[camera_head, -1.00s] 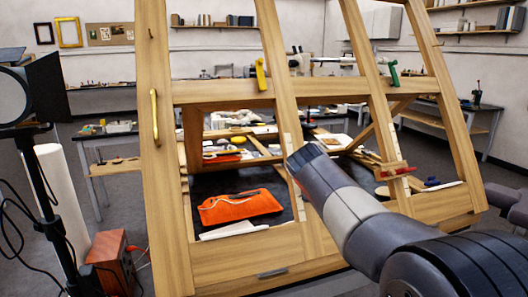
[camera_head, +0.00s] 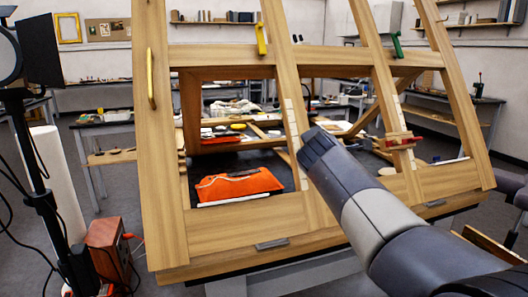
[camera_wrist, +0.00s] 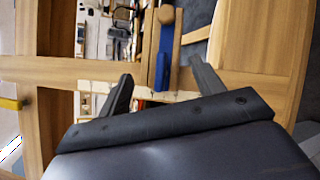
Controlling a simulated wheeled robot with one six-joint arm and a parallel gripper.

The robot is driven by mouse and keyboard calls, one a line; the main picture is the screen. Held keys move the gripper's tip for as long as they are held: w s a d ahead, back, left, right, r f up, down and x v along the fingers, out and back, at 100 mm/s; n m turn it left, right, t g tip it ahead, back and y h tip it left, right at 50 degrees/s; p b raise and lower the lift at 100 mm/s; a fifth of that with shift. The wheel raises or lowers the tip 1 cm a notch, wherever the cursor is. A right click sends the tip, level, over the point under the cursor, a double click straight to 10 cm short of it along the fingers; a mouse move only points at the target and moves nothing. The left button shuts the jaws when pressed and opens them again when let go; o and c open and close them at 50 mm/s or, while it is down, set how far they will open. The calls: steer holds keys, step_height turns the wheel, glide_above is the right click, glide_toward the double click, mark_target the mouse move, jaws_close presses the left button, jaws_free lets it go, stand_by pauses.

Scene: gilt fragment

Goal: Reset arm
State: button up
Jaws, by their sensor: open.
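My arm reaches in from the lower right in the head view, its end in front of the large wooden frame (camera_head: 230,240). The jaws do not show clearly there. In the wrist view my gripper (camera_wrist: 157,82) has its two dark fingers spread wide apart with nothing held between them. Beyond the fingers are wooden beams (camera_wrist: 60,70) of the frame and a blue object (camera_wrist: 162,70). I cannot tell how far the fingers are from the wood.
An orange cloth bundle (camera_head: 240,184) lies on a dark surface behind the frame. Yellow (camera_head: 152,86), green (camera_head: 397,46) and red (camera_head: 400,141) clamps sit on the beams. A black stand (camera_head: 40,170) and a reddish box (camera_head: 108,245) are at left.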

steer(key=shift+f+n+t+y+b, duration=0.1)
steer(key=shift+n+t+y+b, duration=0.4)
steer(key=shift+n, duration=0.7)
